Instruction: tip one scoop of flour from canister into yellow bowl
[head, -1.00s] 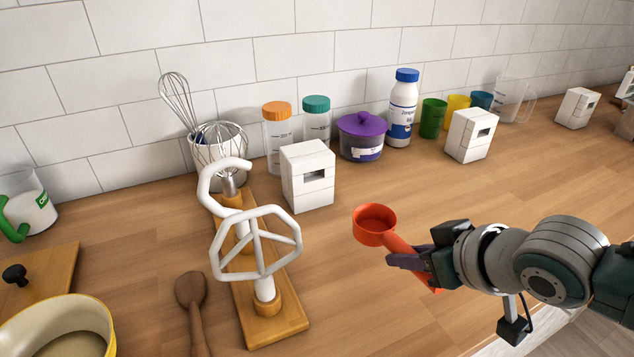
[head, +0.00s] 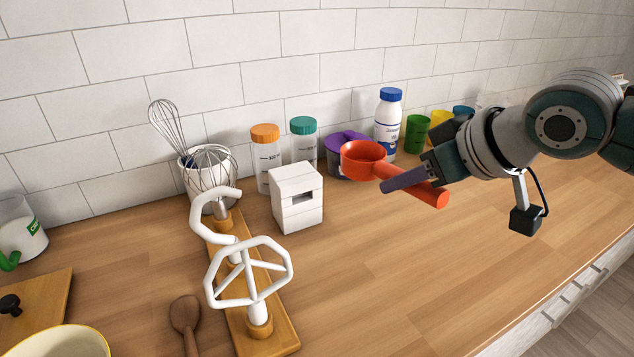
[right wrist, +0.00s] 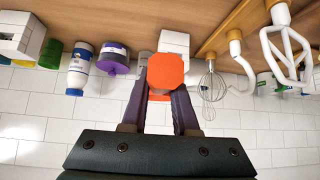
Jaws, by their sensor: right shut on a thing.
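My right gripper (head: 390,182) is shut on the handle of an orange-red scoop (head: 363,152), held well above the counter. The cup points left with its opening up, and no flour shows in it. In the right wrist view the scoop (right wrist: 166,70) sits between the fingers (right wrist: 160,98). The yellow bowl (head: 62,340) is at the bottom left, cut off by the picture edge. A purple-lidded tub (head: 340,141) stands behind the scoop, partly hidden. A clear container with white contents and a green handle (head: 20,232) is at the far left. I cannot tell which is the flour canister. My left gripper is not in view.
A wooden stand with white mixer attachments (head: 252,270) and a wooden spoon (head: 185,312) lie between bowl and scoop. A white box (head: 297,197), whisk crock (head: 208,170), jars and a blue-capped bottle (head: 388,118) line the wall. The counter's right front is clear.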

